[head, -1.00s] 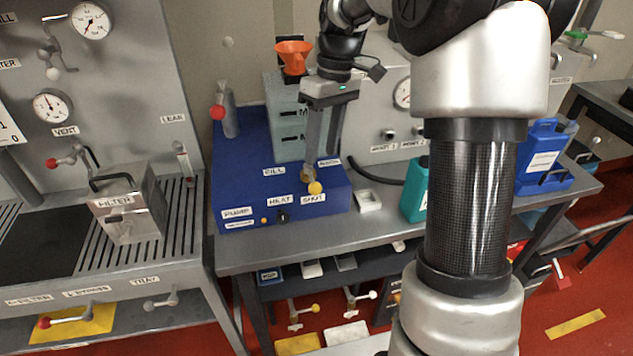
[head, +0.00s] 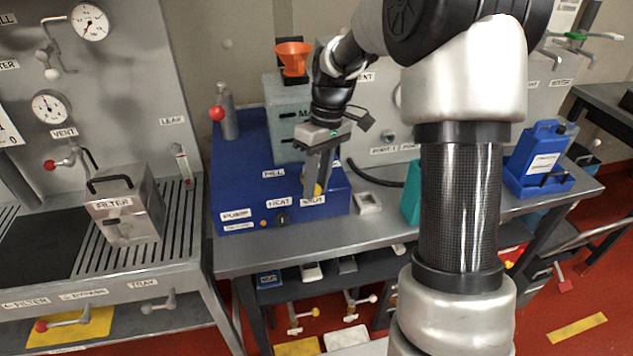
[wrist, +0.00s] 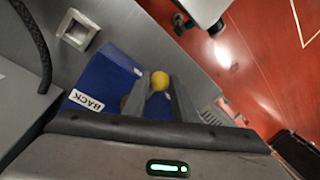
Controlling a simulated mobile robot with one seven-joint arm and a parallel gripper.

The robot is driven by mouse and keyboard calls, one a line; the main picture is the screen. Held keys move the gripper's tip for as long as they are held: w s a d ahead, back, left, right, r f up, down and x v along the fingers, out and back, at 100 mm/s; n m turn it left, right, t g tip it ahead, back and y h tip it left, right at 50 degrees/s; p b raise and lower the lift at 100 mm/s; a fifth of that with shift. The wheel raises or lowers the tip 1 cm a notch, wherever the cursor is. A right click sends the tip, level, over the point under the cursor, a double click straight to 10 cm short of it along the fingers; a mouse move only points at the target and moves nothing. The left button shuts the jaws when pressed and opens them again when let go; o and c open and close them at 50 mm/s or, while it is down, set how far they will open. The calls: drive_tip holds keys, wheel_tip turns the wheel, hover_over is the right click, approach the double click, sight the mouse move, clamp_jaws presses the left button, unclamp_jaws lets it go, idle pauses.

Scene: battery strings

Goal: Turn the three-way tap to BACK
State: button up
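The three-way tap's yellow knob (head: 318,189) is at the front of the blue pump unit (head: 240,180), beside the SHUT label (head: 313,200). The FILL label (head: 273,173) lies to its left. My gripper (head: 317,188) points down over the tap and hides most of its body and lever. In the wrist view the yellow knob (wrist: 160,80) shows between the tips of my gripper (wrist: 159,78), with a gap between the fingers. Contact with the knob cannot be told. The BACK label (wrist: 87,100) is left of the fingers in the wrist view.
An orange funnel (head: 293,58) stands above the grey tank behind the tap. A small pale square dish (head: 367,203) and a teal container (head: 410,206) are to the right on the bench. A metal filter box (head: 125,205) stands on the left bench.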

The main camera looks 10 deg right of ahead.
clamp_jaws()
drive_tip(key=shift+d+r, duration=0.1)
drive_tip(key=shift+d, duration=0.05)
drive_tip(key=shift+w+d+n+g+h+p, duration=0.2)
drive_tip(key=shift+w+d+n+p, duration=0.3)
drive_tip(key=shift+d+n+p, duration=0.85)
drive_tip(key=shift+w+d+n+g+h+p, duration=0.15)
drive_tip(key=shift+w+d+n+h+p, duration=0.4)
drive_tip(key=shift+n, duration=1.45)
drive_tip(key=shift+w+d+n+g+h+p, duration=0.15)
drive_tip(key=shift+w+d+n+p, duration=0.5)
drive_tip(key=shift+n+p, duration=0.8)
drive_tip(key=shift+s+d+n, duration=0.1)
drive_tip(key=shift+n, duration=0.2)
drive_tip(key=o, duration=0.6)
unclamp_jaws()
